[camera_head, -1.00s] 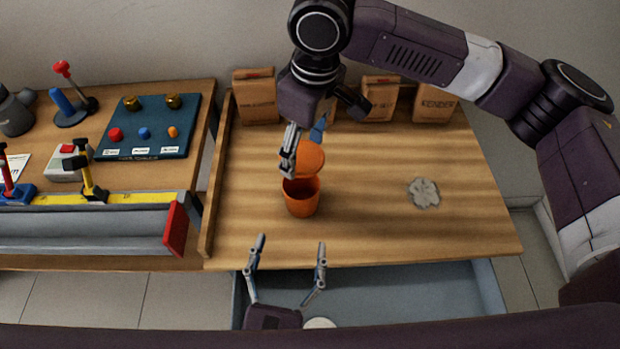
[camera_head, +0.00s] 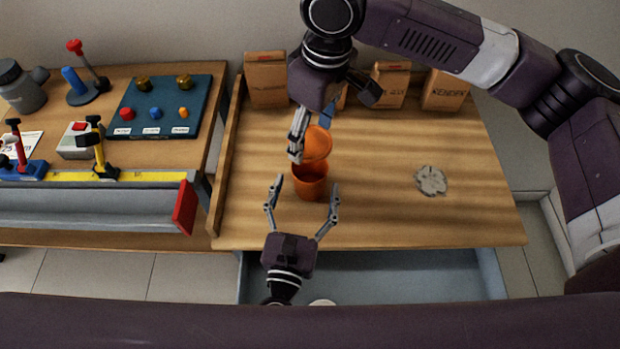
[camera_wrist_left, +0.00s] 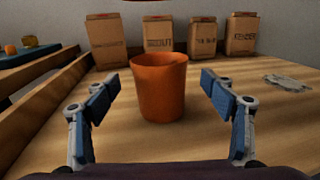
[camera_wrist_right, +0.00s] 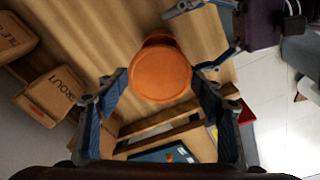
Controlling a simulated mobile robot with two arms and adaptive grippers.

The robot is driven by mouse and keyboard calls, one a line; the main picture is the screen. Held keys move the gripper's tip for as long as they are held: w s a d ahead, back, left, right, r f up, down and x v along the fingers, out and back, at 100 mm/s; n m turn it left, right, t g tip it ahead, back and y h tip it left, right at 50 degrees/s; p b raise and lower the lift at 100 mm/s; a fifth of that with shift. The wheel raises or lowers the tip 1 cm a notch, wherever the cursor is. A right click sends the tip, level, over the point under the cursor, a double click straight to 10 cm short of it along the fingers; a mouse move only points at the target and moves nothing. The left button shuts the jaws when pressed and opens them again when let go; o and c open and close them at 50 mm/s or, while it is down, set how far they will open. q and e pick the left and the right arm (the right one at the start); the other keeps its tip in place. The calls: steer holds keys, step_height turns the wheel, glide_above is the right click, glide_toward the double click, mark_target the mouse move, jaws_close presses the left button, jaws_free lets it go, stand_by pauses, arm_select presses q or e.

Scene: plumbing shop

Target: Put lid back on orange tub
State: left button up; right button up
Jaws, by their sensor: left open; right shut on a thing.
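The orange tub (camera_head: 309,184) stands upright on the wooden bench; its open rim shows in the head view. It also shows in the left wrist view (camera_wrist_left: 159,88), centred between the fingers of my left gripper (camera_head: 303,208), which is open on the near side of the tub and apart from it. My right gripper (camera_head: 310,132) is shut on the orange lid (camera_head: 317,142) and holds it tilted, just above and behind the tub's rim. In the right wrist view the lid (camera_wrist_right: 160,73) sits between the fingertips and hides most of the tub.
Several brown paper bags (camera_head: 266,80) stand along the back of the bench. A grey crumpled patch (camera_head: 431,180) lies at the right. A wooden rail (camera_head: 226,150) bounds the left, beside a bench with tools and a blue board (camera_head: 158,108). An open drawer (camera_head: 420,285) is below the front edge.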

arm_select(q)
steer(key=shift+w+d, duration=0.2)
steer(key=shift+w, duration=0.75)
steer(key=c, duration=1.8)
arm_select(e)
steer(key=shift+f, duration=2.5)
steer(key=shift+f, duration=0.9)
steer(key=shift+f, duration=0.6)
steer(key=o, duration=0.8)
